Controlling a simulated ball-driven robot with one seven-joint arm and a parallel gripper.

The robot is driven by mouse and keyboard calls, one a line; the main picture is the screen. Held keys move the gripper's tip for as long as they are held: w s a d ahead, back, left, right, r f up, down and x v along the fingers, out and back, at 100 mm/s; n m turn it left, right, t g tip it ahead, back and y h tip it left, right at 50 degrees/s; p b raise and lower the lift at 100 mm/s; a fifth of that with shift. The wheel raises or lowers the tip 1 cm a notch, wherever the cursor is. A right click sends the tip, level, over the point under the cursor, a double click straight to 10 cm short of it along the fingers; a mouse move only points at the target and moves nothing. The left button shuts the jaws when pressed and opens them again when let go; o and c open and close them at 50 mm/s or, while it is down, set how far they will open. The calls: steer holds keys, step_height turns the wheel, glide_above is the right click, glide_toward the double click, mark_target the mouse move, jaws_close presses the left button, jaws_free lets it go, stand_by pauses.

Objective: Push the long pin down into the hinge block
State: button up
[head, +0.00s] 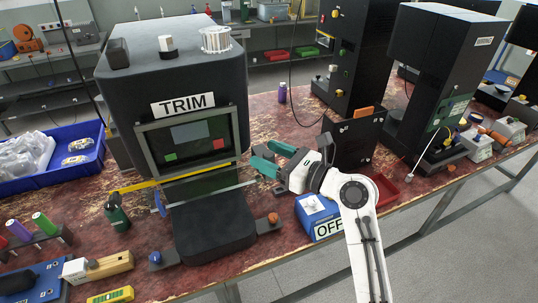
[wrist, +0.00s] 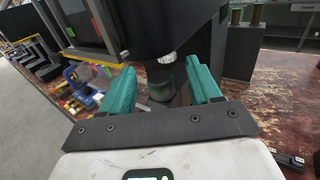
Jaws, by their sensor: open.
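My gripper (head: 265,157), with two teal fingers, is open beside the right side of the TRIM machine (head: 182,106), above the table. In the wrist view my gripper (wrist: 160,82) has its fingers apart, with a dark rounded cylinder (wrist: 161,84) showing between or beyond them. I cannot tell whether they touch it. A black machine body with a pale knob (wrist: 196,61) hangs just above. I cannot pick out the long pin or the hinge block for certain in either view.
A blue OFF box (head: 318,216) and a red tray (head: 384,190) are close to my arm. A dark bottle (head: 117,217), a wooden block (head: 97,267) and a blue bin (head: 58,182) are at left. Dark machines (head: 440,75) stand at right. The table's front edge is near.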

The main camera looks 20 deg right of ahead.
steer(key=b+v, duration=0.2)
steer(key=v, duration=0.8)
steer(key=shift+s, duration=0.2)
steer(key=shift+d, duration=0.1)
steer(key=s+a+f+n+g+h, duration=0.1)
steer(key=s+f+n+g+h, duration=0.1)
steer(key=s+f+n, duration=0.4)
steer(key=s+f+n+g+h, duration=0.1)
steer(key=f+n+g, duration=0.2)
steer(key=f, duration=0.4)
steer(key=s+a+f+n+g+h, duration=0.1)
steer(key=s+f+n+g+h, duration=0.1)
steer(key=s+f+n, duration=0.4)
steer(key=s+d+f+n+g+h, duration=0.2)
steer(key=s+f+n+g, duration=0.1)
steer(key=s+n, duration=0.3)
steer(key=s+d+f+n+g+h+b, duration=0.1)
steer(key=s+f+n+g+h, duration=0.2)
steer(key=s+f+n, duration=0.3)
steer(key=s+n+g, duration=0.1)
steer(key=s, duration=0.3)
steer(key=shift+d+n, duration=0.3)
steer(key=shift+d, duration=0.1)
steer(key=shift+s+f, duration=0.1)
steer(key=shift+s, duration=0.05)
steer(key=shift+c, duration=0.4)
